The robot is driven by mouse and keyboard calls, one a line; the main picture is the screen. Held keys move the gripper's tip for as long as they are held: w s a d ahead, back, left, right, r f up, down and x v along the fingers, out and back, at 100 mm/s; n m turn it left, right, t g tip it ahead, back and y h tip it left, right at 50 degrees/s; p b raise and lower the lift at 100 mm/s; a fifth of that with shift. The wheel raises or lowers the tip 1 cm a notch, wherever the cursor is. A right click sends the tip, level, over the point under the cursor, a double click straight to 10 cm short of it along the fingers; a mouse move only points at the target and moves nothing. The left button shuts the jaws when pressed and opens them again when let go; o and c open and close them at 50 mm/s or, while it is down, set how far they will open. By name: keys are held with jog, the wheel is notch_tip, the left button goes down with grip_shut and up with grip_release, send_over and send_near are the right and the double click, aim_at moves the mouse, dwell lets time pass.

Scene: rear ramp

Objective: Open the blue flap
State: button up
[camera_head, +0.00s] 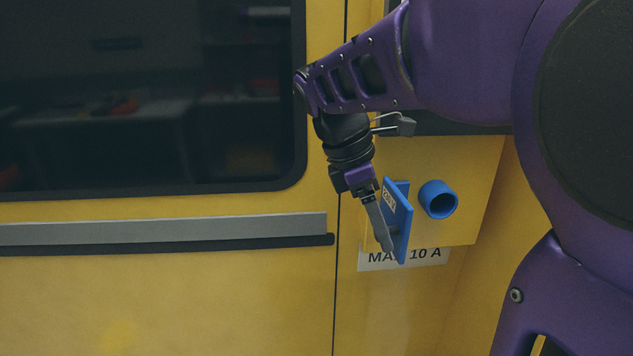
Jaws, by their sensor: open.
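The blue flap (402,222) stands out from the yellow panel, swung away from the round blue socket (438,199) to its right. The socket's opening is uncovered. My gripper (386,245) points down along the left side of the flap. Its fingers overlap the flap's face in this view, and I cannot tell whether they touch it. One finger hides most of the other. The gripper is open.
A white label reading "MA… 10 A" (430,256) is below the flap. A dark window (150,100) and a grey rail (160,228) are on the yellow wall to the left. My purple arm covers the upper right. The wall below the rail is clear.

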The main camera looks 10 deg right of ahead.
jog(key=s+p+v, duration=0.1)
jog(key=p+v, duration=0.3)
jog(key=v, duration=1.3)
jog(key=shift+w, duration=0.5)
jog(key=shift+r, duration=0.1)
